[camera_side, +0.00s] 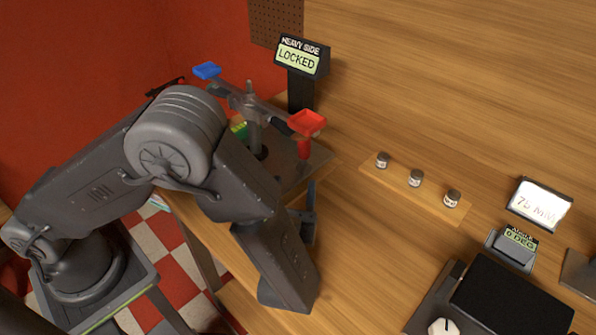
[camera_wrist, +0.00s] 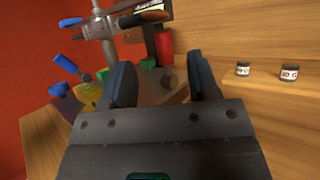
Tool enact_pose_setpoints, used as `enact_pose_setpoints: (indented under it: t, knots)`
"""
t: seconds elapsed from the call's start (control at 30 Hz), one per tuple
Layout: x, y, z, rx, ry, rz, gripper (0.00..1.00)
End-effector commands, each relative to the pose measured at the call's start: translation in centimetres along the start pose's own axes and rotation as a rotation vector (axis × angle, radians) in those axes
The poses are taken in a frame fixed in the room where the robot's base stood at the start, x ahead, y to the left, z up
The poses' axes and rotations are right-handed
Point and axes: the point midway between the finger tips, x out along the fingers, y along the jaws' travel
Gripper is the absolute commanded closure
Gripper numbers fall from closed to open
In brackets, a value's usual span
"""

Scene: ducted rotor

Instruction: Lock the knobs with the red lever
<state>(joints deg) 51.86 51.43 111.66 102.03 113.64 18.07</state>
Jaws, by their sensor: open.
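A balance-like device (camera_side: 253,125) stands on a plate at the back, with a red pan (camera_side: 306,122) at its right end and a blue pan (camera_side: 207,70) at its left end. A short red upright piece (camera_side: 304,148) stands under the red pan; a red upright piece (camera_wrist: 164,48) also shows in the wrist view. I cannot tell which red part is the lever, and the knobs are not clear. My gripper (camera_wrist: 162,82) is open and empty, with the device beyond its fingers. In the side view it (camera_side: 306,212) is in front of the plate, partly hidden by my wrist.
A sign (camera_side: 301,57) behind the device reads "HEAVY SIDE LOCKED". Several small jars, one of them here (camera_side: 415,178), stand on a wooden strip to the right. A black box (camera_side: 513,305) and small displays (camera_side: 540,204) are at the far right. Bare wood lies between.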

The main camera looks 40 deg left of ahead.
Motion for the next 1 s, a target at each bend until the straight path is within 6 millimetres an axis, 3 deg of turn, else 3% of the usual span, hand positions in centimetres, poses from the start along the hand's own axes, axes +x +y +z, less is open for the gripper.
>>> enact_pose_setpoints:
  t: [0.2, 0.6, 0.8, 1.0]
  knots:
    - [-0.9, 0.0, 0.5, 0.0, 0.0, 0.0, 0.45]
    - [-0.3, 0.3, 0.9, -0.015, 0.04, -0.037, 0.46]
    - [0.9, 2.3, 2.1, -0.065, 0.228, -0.204, 0.46]
    - [0.8, 4.7, 2.4, -0.085, 0.404, -0.351, 0.46]
